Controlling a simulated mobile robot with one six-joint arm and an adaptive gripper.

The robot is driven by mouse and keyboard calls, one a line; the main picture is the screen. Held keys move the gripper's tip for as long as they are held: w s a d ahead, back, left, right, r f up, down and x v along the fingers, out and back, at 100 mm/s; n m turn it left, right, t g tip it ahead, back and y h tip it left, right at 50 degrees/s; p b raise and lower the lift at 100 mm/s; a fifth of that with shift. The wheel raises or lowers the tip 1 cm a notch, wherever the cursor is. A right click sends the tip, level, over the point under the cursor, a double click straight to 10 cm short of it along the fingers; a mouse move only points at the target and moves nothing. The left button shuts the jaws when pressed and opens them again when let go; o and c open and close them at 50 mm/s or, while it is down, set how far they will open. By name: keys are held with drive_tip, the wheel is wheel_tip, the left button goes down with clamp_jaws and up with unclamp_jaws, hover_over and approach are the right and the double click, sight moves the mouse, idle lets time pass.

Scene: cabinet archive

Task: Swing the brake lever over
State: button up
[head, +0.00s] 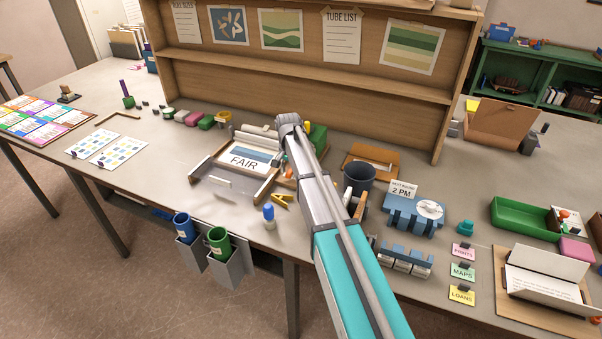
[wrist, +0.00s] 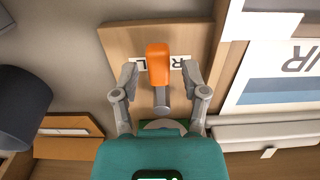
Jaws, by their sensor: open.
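The brake lever (wrist: 157,66) has an orange grip on a grey metal shaft. In the wrist view it stands over a wooden board (wrist: 116,45) with a white label, partly covered by the lever. My gripper (wrist: 160,72) is open, with one finger on each side of the orange grip. A gap shows between each finger and the grip, so I see no clear contact. In the head view my own arm hides the lever and my gripper.
A frame with a "FAIR" sheet (head: 243,162) lies left of my arm. A dark cup (head: 357,178) and an orange-brown envelope (head: 374,158) are to its right. A wooden shelf (head: 300,75) rises behind. A blue-capped bottle (head: 268,215) stands near the front edge.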

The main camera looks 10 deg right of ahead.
drive_tip(key=shift+s+f+b, duration=0.1)
drive_tip(key=shift+f+b, duration=0.25)
idle(0.3)
clamp_jaws()
